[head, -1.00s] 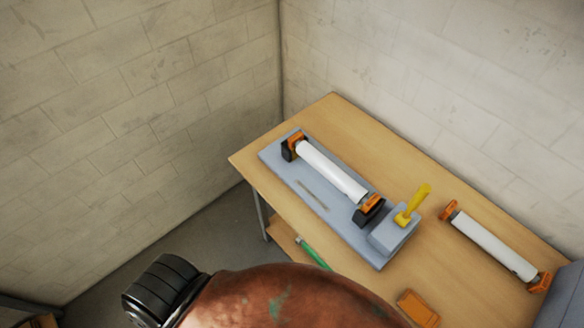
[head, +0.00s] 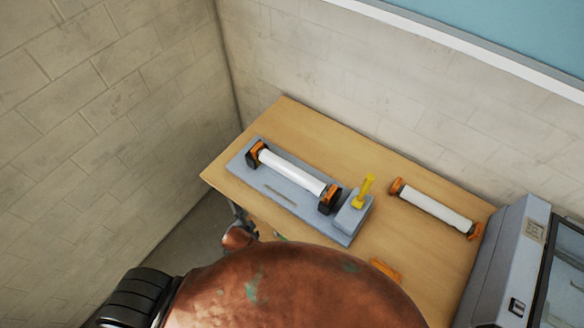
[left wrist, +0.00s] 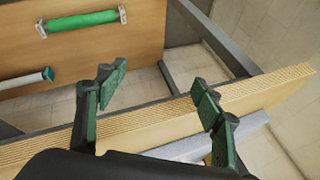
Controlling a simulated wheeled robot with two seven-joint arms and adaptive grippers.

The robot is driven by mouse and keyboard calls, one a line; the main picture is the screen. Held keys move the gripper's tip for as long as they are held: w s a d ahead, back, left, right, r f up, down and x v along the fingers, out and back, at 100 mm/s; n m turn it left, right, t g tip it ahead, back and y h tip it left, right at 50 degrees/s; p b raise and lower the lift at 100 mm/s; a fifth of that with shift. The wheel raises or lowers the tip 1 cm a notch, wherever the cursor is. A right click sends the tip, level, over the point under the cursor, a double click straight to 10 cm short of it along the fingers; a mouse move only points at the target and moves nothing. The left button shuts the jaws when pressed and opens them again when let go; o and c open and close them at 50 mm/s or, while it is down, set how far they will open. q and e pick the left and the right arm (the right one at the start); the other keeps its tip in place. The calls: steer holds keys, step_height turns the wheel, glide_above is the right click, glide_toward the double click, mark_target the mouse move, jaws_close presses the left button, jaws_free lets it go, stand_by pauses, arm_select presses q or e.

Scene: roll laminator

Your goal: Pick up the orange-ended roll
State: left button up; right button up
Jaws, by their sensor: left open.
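One white roll with orange ends (head: 292,173) rests in dark end holders on a grey base plate (head: 337,236) on the table. A second white roll with orange ends (head: 435,210) lies on bare tabletop farther right. In the left wrist view my left gripper (left wrist: 158,92) is open, with nothing between its green-padded fingers. It is near the table's front edge (left wrist: 270,88), apart from both rolls. In the head view only a small part of that arm shows by the table's left front; its fingertips are not clear. My right gripper is not in view.
A grey block with a yellow handle (head: 363,190) sits at the plate's right end. A grey machine (head: 505,255) stands at the right. A green roller (left wrist: 82,22) and a green-ended roll (left wrist: 25,82) show by a lower wooden panel. Tabletop behind the plate is clear.

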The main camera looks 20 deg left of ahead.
mark_target(293, 178)
arm_select(q)
step_height(293, 178, up, 9)
steer(key=w+m+t+p, duration=0.1)
steer(key=w+m+p, duration=0.1)
steer(key=w, duration=0.1)
steer(key=w+d+r+m, duration=0.1)
steer(key=w+d, duration=0.1)
steer(key=w+d+r+m+t, duration=0.1)
steer(key=w+d+m, duration=0.1)
steer(key=w+d+r+m+t, duration=0.1)
steer(key=w+d, duration=0.1)
steer(key=shift+w+d+r+y, duration=0.1)
steer(key=shift+d+r+y, duration=0.05)
steer(key=shift+d+y, duration=0.15)
steer(key=w+d+r+m+t, duration=0.1)
steer(key=d+m, duration=0.1)
steer(key=w+d+r+m+t, duration=0.1)
steer(key=w+d+m, duration=0.1)
steer(key=d, duration=0.1)
steer(key=w+d+r+m+h, duration=0.1)
steer(key=w+d+r, duration=0.1)
steer(key=shift+w+d+m+t+p, duration=0.2)
steer(key=shift+d+m+t+p, duration=0.1)
steer(key=shift+m+t, duration=0.1)
steer(key=x, duration=0.2)
steer(key=shift+w+d, duration=0.1)
steer(key=shift+w, duration=0.2)
steer(key=p+x, duration=0.1)
steer(key=x, duration=0.4)
steer(key=shift+f, duration=0.1)
